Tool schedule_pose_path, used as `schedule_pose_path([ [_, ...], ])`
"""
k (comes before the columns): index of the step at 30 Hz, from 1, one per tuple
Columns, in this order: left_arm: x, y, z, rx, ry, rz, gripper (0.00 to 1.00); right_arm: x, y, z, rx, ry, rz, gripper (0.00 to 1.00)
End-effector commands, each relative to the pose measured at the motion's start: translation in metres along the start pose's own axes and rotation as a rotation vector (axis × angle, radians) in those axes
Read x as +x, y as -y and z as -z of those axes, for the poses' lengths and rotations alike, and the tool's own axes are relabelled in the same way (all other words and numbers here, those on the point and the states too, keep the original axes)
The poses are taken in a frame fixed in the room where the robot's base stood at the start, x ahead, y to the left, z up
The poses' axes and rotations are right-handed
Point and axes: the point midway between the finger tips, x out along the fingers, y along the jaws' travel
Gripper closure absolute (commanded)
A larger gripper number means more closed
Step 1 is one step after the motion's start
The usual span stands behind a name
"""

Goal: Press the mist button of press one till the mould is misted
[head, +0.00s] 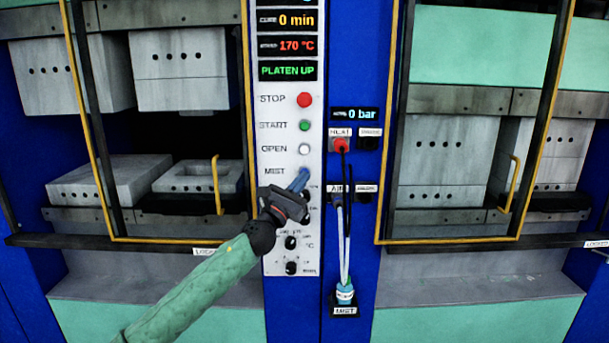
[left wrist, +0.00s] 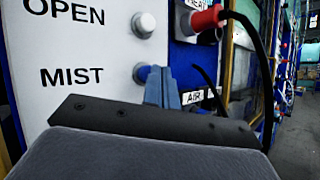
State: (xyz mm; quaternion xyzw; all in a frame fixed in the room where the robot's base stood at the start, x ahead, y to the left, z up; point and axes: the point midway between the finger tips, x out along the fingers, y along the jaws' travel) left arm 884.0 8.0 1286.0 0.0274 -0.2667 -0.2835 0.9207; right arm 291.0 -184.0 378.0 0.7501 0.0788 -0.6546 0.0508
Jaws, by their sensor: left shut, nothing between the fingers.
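The control panel (head: 279,225) carries red STOP (head: 304,100), green START (head: 305,126) and white OPEN (head: 305,149) buttons above the MIST label (head: 275,171). My left gripper (head: 301,178) is shut and empty, its blue fingertips at the MIST button's place, hiding it in the head view. In the left wrist view the MIST button (left wrist: 141,73) shows partly, just left of the fingertips (left wrist: 162,86); I cannot tell whether they touch. In the left press, an open mould half (head: 200,178) lies on the lower platen; no mist is visible. My right gripper is out of view.
Displays read 0 min, 170 °C and PLATEN UP (head: 287,71). Small knobs (head: 291,243) sit below the gripper. Yellow-edged guards (head: 97,190) front both presses.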

Motion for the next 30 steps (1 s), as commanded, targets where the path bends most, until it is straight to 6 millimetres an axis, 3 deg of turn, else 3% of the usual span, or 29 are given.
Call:
schedule_pose_path([
  [30,0.0065,-0.0049,0.0044,0.0,0.0,-0.001,1.0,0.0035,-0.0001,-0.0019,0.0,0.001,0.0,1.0],
])
